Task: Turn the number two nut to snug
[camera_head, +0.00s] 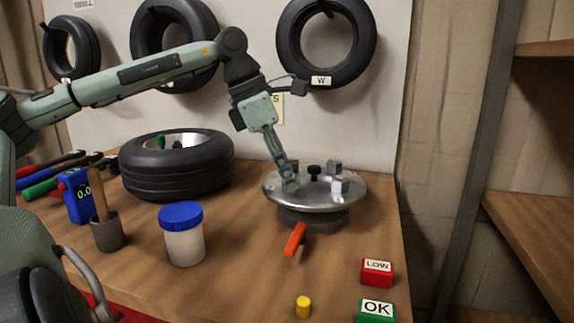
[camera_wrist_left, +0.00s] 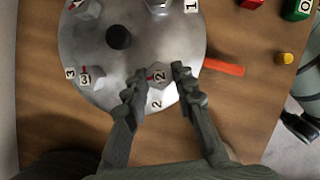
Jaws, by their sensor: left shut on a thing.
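The number two nut (camera_wrist_left: 158,76) is a grey hex nut with a red mark and a "2" on its top, beside a "2" label on the rim of the round metal plate (camera_wrist_left: 85,40). My left gripper (camera_wrist_left: 157,78) has its fingers on either side of this nut and is shut on it. In the head view the left gripper (camera_head: 289,180) reaches down onto the near left part of the plate (camera_head: 318,200) and hides most of the nut. Nut three (camera_wrist_left: 92,78) and nut one (camera_wrist_left: 160,4) also sit on the plate. My right gripper is not seen.
An orange handle (camera_head: 295,240) sticks out from under the plate. A white jar with blue lid (camera_head: 185,245), a cup (camera_head: 108,232), a blue gauge (camera_head: 78,195) and a tyre (camera_head: 178,180) stand left. LOW (camera_head: 377,273) and OK (camera_head: 376,311) blocks and a yellow cylinder (camera_head: 303,307) are in front.

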